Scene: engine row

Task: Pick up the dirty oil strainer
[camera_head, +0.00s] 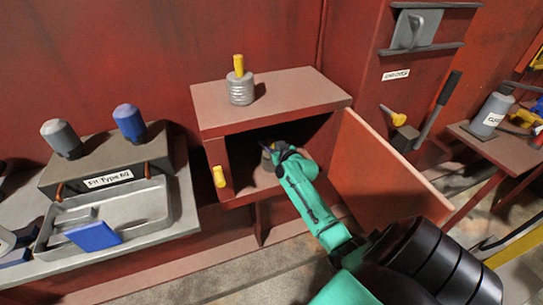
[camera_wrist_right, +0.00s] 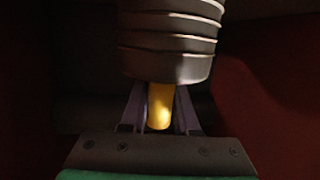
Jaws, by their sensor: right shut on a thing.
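A ribbed grey strainer (camera_wrist_right: 170,42) with a yellow handle (camera_wrist_right: 160,108) fills the top of the right wrist view. My right gripper (camera_head: 271,151) reaches into the open cabinet and is shut on the yellow handle; its fingers (camera_wrist_right: 160,100) sit on both sides of it. In the head view the held strainer is mostly hidden by the gripper and the dark interior. I cannot tell whether it touches the cabinet floor. A second, lighter ribbed strainer (camera_head: 240,89) with a yellow handle stands upright on the cabinet top. My left gripper is not in view.
The red cabinet (camera_head: 292,94) has its door (camera_head: 382,165) swung open to the right, close to my right arm. A bench at left holds a grey box (camera_head: 105,165) and a metal tray (camera_head: 150,208). A side table (camera_head: 500,150) with a bottle (camera_head: 490,115) stands at right.

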